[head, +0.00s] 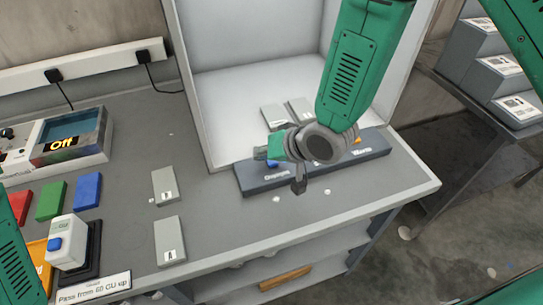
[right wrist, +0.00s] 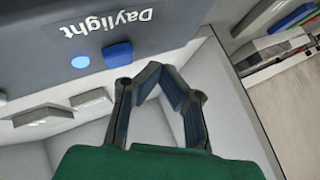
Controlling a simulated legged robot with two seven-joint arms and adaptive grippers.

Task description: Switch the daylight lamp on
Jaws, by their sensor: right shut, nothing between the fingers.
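The dark control bar (head: 322,176) runs along the front of a white booth. Its Daylight label and blue switch (head: 271,163) are at the left end, partly behind my right gripper (head: 299,187). In the right wrist view the Daylight bar (right wrist: 30,62) shows upside down, with the blue switch (right wrist: 118,54) and a bright light-blue round spot (right wrist: 80,62) beside it. My right gripper (right wrist: 155,72) is shut and empty, its tips close to the switch; I cannot tell if they touch. My left gripper is out of view; only green arm parts show at left.
The white booth (head: 240,50) rises behind the bar, with grey panels (head: 276,115) inside. An orange switch (head: 357,140) is at the bar's right. Lettered grey plates (head: 170,240), coloured blocks (head: 50,200) and a device reading Off (head: 62,144) are on the bench at left.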

